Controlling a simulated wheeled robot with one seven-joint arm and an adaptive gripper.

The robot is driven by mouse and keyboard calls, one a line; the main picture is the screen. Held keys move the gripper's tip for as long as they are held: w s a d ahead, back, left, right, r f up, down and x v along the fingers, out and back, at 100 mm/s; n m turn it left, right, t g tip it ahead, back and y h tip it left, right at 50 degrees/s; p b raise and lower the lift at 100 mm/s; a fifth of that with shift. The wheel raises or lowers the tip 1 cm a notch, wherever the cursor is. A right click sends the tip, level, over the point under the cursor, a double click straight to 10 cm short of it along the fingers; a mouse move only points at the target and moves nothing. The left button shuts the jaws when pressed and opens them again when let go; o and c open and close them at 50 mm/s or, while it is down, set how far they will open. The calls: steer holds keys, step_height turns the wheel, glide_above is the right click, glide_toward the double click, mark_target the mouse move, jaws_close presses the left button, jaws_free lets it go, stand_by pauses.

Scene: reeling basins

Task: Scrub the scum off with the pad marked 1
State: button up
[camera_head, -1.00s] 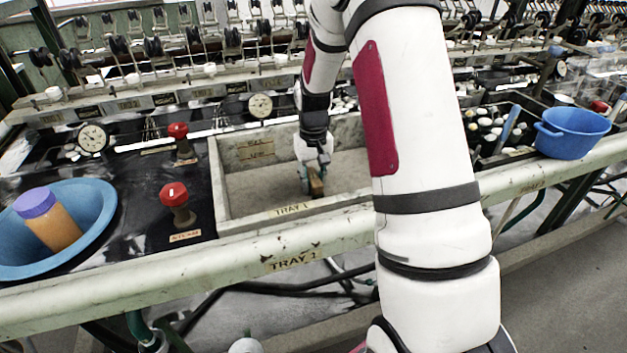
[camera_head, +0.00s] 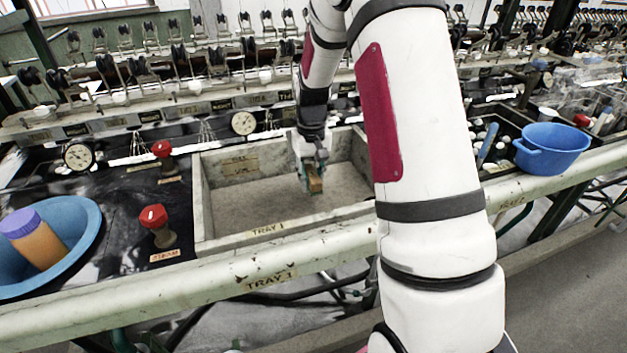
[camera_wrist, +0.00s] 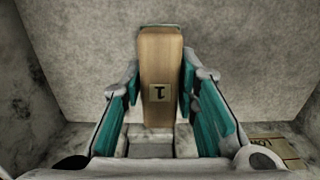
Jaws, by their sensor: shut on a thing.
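A tan block pad (camera_wrist: 160,65) with a "1" label is in my gripper (camera_wrist: 161,95), between the teal finger pads in the wrist view. In the head view my gripper (camera_head: 313,172) holds the pad (camera_head: 315,185) inside the grey tray (camera_head: 225,242) labelled TRAY 1. The pad is over the tray floor; I cannot tell whether it touches it. The floor looks grey and speckled, and I cannot make out a distinct patch of scum. My arm hides the tray's right end.
Red-knobbed valves (camera_head: 154,216) and a blue basin (camera_head: 85,240) holding a purple-capped orange bottle (camera_head: 36,240) are left of the tray. A blue pot (camera_head: 552,148) stands at the right. A pale rail (camera_head: 150,295) runs along the front, with reeling gear behind.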

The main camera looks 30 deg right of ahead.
steer(key=shift+r+p, duration=0.85)
steer(key=shift+r, duration=0.65)
